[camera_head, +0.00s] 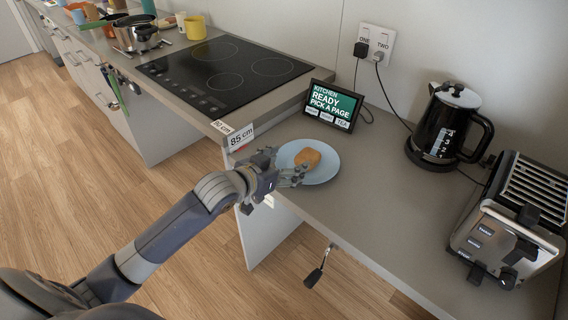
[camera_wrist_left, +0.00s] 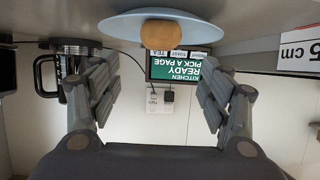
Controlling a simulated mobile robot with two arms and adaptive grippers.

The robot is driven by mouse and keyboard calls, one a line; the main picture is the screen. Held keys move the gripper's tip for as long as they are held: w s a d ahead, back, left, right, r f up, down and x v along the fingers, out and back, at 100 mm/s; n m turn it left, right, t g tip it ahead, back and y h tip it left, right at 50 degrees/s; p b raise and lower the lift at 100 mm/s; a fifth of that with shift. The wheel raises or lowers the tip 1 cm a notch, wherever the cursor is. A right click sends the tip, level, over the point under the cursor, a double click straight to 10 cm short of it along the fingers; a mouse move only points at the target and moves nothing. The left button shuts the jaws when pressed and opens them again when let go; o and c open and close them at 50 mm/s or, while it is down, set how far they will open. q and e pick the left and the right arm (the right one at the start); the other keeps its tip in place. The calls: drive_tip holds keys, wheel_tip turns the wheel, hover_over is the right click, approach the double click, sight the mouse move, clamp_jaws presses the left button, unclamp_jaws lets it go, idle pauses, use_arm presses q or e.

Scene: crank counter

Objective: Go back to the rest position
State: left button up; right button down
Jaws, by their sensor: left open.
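My left gripper (camera_head: 298,174) is at the front edge of the counter (camera_head: 375,225), at the near left rim of a pale blue plate (camera_head: 322,174). Its fingers are spread wide with nothing between them in the left wrist view (camera_wrist_left: 160,92). A golden-brown bread piece (camera_head: 308,157) lies on the plate. The wrist view is upside down and shows the plate (camera_wrist_left: 115,27) and the bread (camera_wrist_left: 161,35) just beyond the fingers. Whether the fingers touch the plate is unclear. My right gripper is not in view.
Behind the plate stands a small screen (camera_head: 332,106). A kettle (camera_head: 446,125) and a toaster (camera_head: 512,215) stand on the right. A black hob (camera_head: 225,70) is at the left. A crank handle (camera_head: 315,276) hangs below the counter's front edge. The floor in front is clear.

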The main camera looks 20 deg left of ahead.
use_arm(q)
drive_tip(key=shift+s+a+r, duration=0.1)
drive_tip(key=shift+s+r, duration=0.1)
drive_tip(key=shift+s, duration=0.2)
drive_tip(key=s+d+f+g+y, duration=0.1)
drive_tip(key=s+f+g, duration=0.3)
drive_tip(key=s, duration=0.6)
drive_tip(key=s+f+n+g+y, duration=0.1)
drive_tip(key=s+f+g, duration=0.2)
drive_tip(key=s+f, duration=0.55)
drive_tip(key=s+d+f+g+y, duration=0.1)
drive_tip(key=s+f+g, duration=0.2)
drive_tip(key=s, duration=1)
wheel_tip(320, 180, down, 27)
drive_tip(key=s+g, duration=0.1)
drive_tip(key=s, duration=0.1)
drive_tip(key=s+a+f+g, duration=0.1)
drive_tip(key=s+a+f, duration=0.1)
drive_tip(key=s+f, duration=1.3)
drive_tip(key=shift+s+a+f+m, duration=0.15)
drive_tip(key=shift+s+a+m, duration=0.2)
drive_tip(key=shift+s, duration=0.2)
